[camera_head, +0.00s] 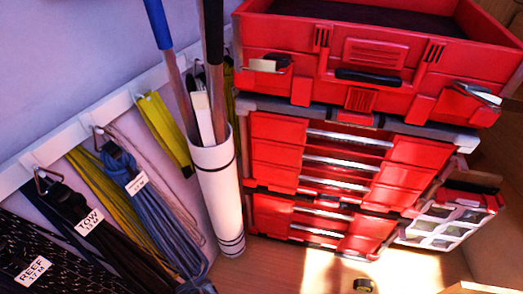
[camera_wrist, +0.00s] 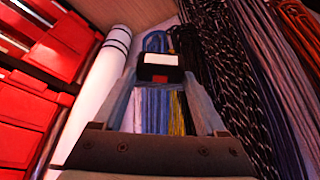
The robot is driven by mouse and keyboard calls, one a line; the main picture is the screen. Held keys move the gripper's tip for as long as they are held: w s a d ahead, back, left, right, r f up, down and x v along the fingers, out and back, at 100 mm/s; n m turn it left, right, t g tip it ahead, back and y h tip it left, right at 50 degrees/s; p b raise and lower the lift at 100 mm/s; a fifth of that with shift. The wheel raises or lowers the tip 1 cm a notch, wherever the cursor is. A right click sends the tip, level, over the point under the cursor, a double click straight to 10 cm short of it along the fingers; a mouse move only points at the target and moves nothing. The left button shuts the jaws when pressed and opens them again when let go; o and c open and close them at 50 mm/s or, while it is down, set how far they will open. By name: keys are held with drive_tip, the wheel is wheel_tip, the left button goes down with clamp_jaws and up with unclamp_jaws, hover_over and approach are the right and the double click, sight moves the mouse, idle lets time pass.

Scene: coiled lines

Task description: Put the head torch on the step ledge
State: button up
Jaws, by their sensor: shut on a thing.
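In the wrist view my gripper (camera_wrist: 160,80) is shut on a small black block with a white panel and a red patch on its face, which looks like the head torch (camera_wrist: 159,62). The torch sits between the two fingertips, with hanging lines behind it. My gripper and the held torch do not show in the head view. I cannot clearly make out the step ledge in either view; a pale edge (camera_head: 468,288) shows at the bottom right of the head view, but I cannot tell what it is.
Coiled lines (camera_head: 140,200) hang from a white rail (camera_head: 75,138) on the left wall. A white tube (camera_head: 218,195) holds poles. A red tool chest (camera_head: 320,165) stands right of it, beside a clear-fronted organiser (camera_head: 447,222).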

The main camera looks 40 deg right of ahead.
drive_tip(key=s+d+f+m+g+h+b, duration=0.1)
drive_tip(key=d+f+m+b, duration=0.2)
drive_tip(key=d+f+b, duration=0.75)
drive_tip(key=s+d+f+m+h+b, duration=0.1)
drive_tip(key=d+f+m+b, duration=0.2)
drive_tip(key=d+f+b, duration=0.7)
drive_tip(key=s+d+f+m+g+h+b, duration=0.15)
drive_tip(key=f+m+b, duration=0.4)
drive_tip(key=f, duration=0.95)
drive_tip(key=shift+n+t, duration=0.45)
drive_tip(key=shift+n, duration=0.5)
drive_tip(key=f+b, duration=0.1)
drive_tip(key=f, duration=0.2)
drive_tip(key=f+b, duration=0.1)
drive_tip(key=f, duration=0.2)
drive_tip(key=f+b, duration=0.2)
drive_tip(key=f, duration=0.1)
drive_tip(key=shift+d+f, duration=0.35)
drive_tip(key=shift+d, duration=0.05)
drive_tip(key=shift+f, duration=0.15)
drive_tip(key=o, duration=1.3)
